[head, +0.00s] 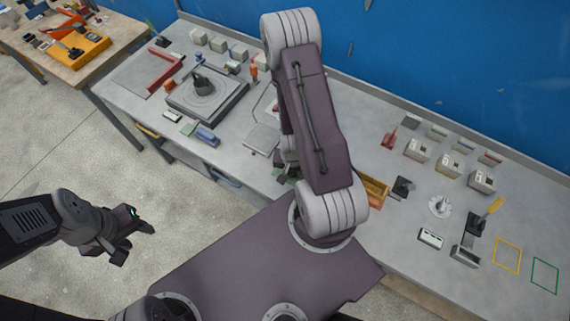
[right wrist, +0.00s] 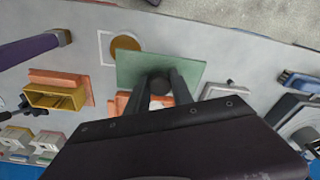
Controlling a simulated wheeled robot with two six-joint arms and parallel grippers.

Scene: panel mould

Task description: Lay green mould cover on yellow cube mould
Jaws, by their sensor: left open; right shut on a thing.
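The green mould cover (right wrist: 160,66) is a flat green plate in the right wrist view. My right gripper (right wrist: 160,84) is shut on it, on the knob at its middle, and appears to hold it above the table. The yellow cube mould (right wrist: 57,96) is an open box on an orange base, left of the cover in that view. In the head view the mould (head: 375,190) is partly hidden by my right arm, which also hides the right gripper and most or all of the cover. My left gripper (head: 135,240) is open and empty, over the floor left of the table.
A square machine (head: 207,98) stands left on the table. Grey-white blocks (head: 450,164) stand right. Yellow (head: 507,256) and green outlines (head: 545,275) are empty.

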